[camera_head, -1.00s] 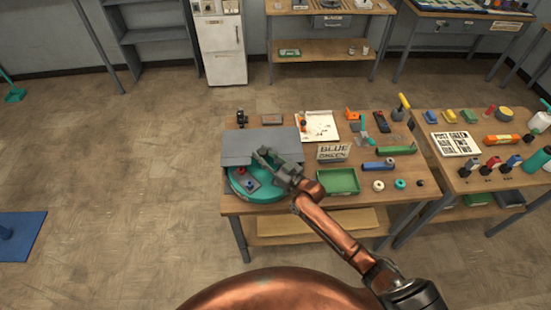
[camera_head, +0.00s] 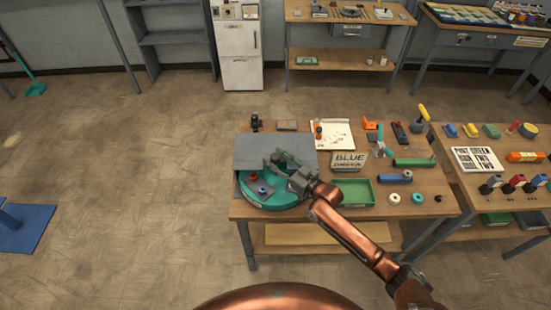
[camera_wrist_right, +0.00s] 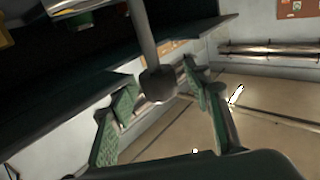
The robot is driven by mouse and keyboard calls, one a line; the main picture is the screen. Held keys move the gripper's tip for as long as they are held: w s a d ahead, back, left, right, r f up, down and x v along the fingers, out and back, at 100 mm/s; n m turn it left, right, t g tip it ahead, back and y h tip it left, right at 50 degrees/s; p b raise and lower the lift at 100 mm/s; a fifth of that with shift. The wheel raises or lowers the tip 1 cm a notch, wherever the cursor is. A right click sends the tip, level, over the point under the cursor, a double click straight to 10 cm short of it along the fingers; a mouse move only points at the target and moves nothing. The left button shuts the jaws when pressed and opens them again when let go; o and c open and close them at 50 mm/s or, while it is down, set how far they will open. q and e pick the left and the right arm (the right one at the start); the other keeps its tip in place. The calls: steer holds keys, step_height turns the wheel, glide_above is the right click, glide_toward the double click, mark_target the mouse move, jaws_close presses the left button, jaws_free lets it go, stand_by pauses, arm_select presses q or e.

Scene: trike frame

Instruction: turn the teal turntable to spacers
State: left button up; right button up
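The teal turntable (camera_head: 278,203) sits at the front left of the wooden table, its back part under a grey cover (camera_head: 262,147). My right gripper (camera_head: 275,160) is over the turntable at the cover's front edge. In the right wrist view its green-padded fingers are apart, with a dark knob (camera_wrist_right: 158,86) on a grey rod between them. I cannot tell whether they touch it. My left gripper is not in view.
A green tray (camera_head: 371,193) stands right of the turntable, near my right arm. Behind it is a sign reading BLUE (camera_head: 348,160), its second line unclear. Several small parts and tools fill the table's right side. A second table (camera_head: 480,190) adjoins at the right.

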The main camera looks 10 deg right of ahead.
steer(key=shift+s+f, duration=0.1)
steer(key=shift+f, duration=0.05)
steer(key=shift+s+d+f, duration=0.1)
steer(key=shift+s+d, duration=0.15)
steer(key=shift+d, duration=0.05)
steer(key=v, duration=1.1)
steer(key=shift+s, duration=0.1)
